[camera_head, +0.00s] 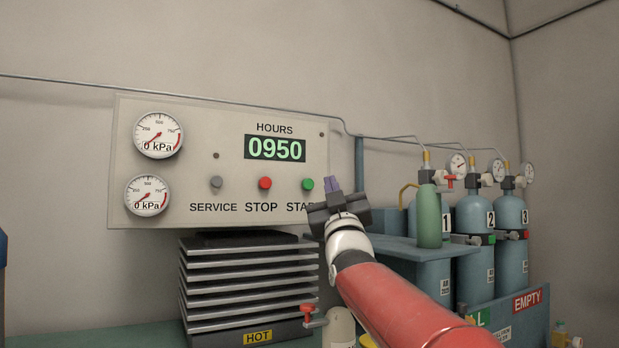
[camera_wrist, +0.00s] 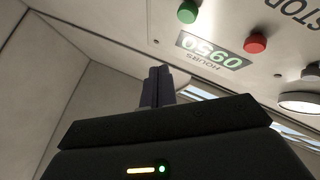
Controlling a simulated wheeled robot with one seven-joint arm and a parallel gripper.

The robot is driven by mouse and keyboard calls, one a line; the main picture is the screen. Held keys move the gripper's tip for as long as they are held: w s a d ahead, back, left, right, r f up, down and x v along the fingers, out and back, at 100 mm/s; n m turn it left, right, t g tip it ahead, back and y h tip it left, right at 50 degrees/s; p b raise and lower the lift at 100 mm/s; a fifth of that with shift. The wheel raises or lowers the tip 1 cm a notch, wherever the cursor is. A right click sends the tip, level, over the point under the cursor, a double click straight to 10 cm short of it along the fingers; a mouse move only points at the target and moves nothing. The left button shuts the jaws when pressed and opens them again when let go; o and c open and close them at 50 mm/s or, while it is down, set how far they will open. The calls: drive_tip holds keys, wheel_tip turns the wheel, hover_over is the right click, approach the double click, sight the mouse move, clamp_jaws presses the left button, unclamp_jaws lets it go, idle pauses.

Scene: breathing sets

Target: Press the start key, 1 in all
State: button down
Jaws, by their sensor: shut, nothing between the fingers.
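The start key is a green round button (camera_head: 308,184) on the right side of the pale control panel (camera_head: 225,130), above the label START, whose end my gripper hides. It also shows at the top of the wrist view (camera_wrist: 187,12). My gripper (camera_head: 332,184) is shut and empty, with its fingers pointing up, just right of the green button in the head view. The fingertips (camera_wrist: 157,74) look apart from the button in the wrist view. The red STOP button (camera_head: 265,183) and the grey SERVICE button (camera_head: 216,182) are to its left. The HOURS display (camera_head: 275,149) reads 0950.
Two gauges (camera_head: 158,135) on the panel's left read 0 kPa. A finned block (camera_head: 250,275) marked HOT stands below the panel. Numbered blue cylinders (camera_head: 475,250) and a green bottle (camera_head: 428,217) on a blue shelf (camera_head: 400,247) stand to the right.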

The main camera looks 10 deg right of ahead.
sight(311, 180)
drive_tip(key=shift+w+a+p, duration=0.3)
drive_tip(key=shift+w+p, duration=0.25)
drive_tip(key=shift+w, duration=0.4)
drive_tip(key=shift+w+a+p, duration=0.3)
drive_tip(key=shift+w+p, duration=0.3)
drive_tip(key=shift+w, duration=0.35)
drive_tip(key=shift+w+a+p, duration=0.3)
drive_tip(key=shift+w+p, duration=0.25)
drive_tip(key=shift+w, duration=0.4)
drive_tip(key=shift+w+a, duration=0.1)
drive_tip(key=shift+w, duration=0.3)
drive_tip(key=shift+w+a, duration=0.25)
drive_tip(key=shift+w, duration=0.3)
idle(0.5)
drive_tip(key=shift+s+f, duration=0.1)
drive_tip(key=shift+s, duration=0.05)
drive_tip(key=shift+s+d+b, duration=0.3)
drive_tip(key=shift+s+b, duration=0.45)
drive_tip(key=shift+b, duration=0.3)
